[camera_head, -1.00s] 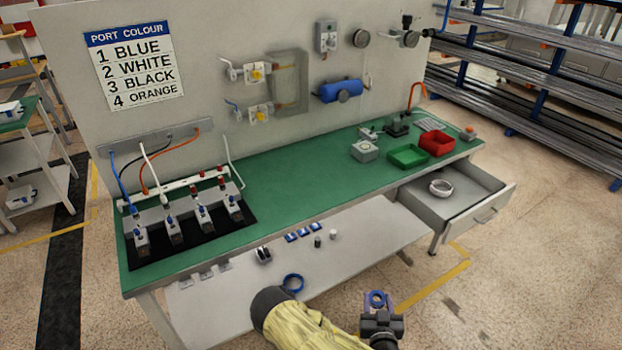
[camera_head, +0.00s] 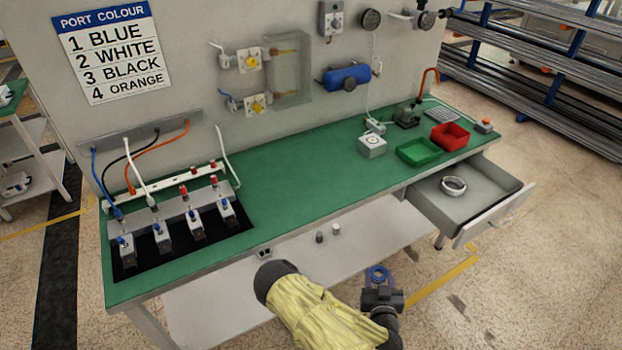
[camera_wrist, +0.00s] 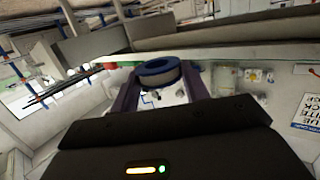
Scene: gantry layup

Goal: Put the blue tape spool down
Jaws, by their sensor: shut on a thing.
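The blue tape spool (camera_head: 378,273) is a small ring held in the tips of my gripper (camera_head: 379,280), in the air in front of the bench.
A green bin (camera_head: 417,153) and a red bin (camera_head: 449,137) stand at the bench's right end. Several valve blocks (camera_head: 195,226) sit on a black mat at the left. The middle of the bench top is clear. The drawer front (camera_head: 492,217) juts out at the right.

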